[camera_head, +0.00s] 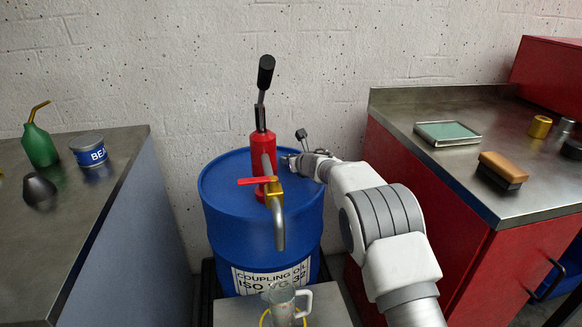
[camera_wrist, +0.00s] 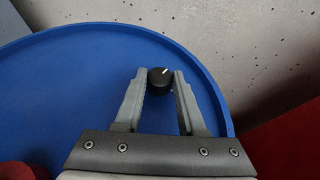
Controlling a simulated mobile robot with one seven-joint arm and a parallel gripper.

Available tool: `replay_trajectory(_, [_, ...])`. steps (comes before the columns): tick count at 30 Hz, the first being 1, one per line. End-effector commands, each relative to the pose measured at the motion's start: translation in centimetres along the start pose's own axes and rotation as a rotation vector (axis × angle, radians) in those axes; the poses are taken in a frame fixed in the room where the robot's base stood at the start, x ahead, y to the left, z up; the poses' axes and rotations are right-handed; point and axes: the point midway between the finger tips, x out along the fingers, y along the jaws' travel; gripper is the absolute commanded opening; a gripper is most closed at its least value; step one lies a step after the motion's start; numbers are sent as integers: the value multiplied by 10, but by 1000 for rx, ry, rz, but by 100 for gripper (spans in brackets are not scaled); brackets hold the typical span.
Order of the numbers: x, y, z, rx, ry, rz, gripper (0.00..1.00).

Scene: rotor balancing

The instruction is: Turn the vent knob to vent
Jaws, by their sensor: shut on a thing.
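The vent knob (camera_wrist: 160,80) is a small black round knob with a white pointer mark, on top of the blue drum near its rim. In the wrist view my gripper (camera_wrist: 160,84) has its two grey fingers on either side of the knob, shut on it. The pointer mark points up and slightly right in that view. The blue drum (camera_head: 226,205) stands in the middle of the head view, with a label on its front. In the head view my gripper (camera_head: 290,160) is over the drum's back right part, and the knob is hidden there.
A red hand pump (camera_head: 262,150) with a black handle and a brass spout stands on the drum, left of my gripper. A clear jug (camera_head: 283,303) stands in front. A left bench (camera_head: 95,205) and a right red cabinet (camera_head: 440,205) flank the drum. A concrete wall is behind.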

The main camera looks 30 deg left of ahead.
Motion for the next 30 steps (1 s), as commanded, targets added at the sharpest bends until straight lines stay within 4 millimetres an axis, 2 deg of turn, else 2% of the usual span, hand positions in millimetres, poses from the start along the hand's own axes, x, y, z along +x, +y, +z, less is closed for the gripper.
replay_trajectory(12, [0,5,0,86,3,-212,0])
replay_trajectory(27, [0,4,1,103,-1,-245,0])
replay_trajectory(28, [0,4,1,103,-1,-245,43])
replay_trajectory(30, [0,4,1,103,-1,-245,55])
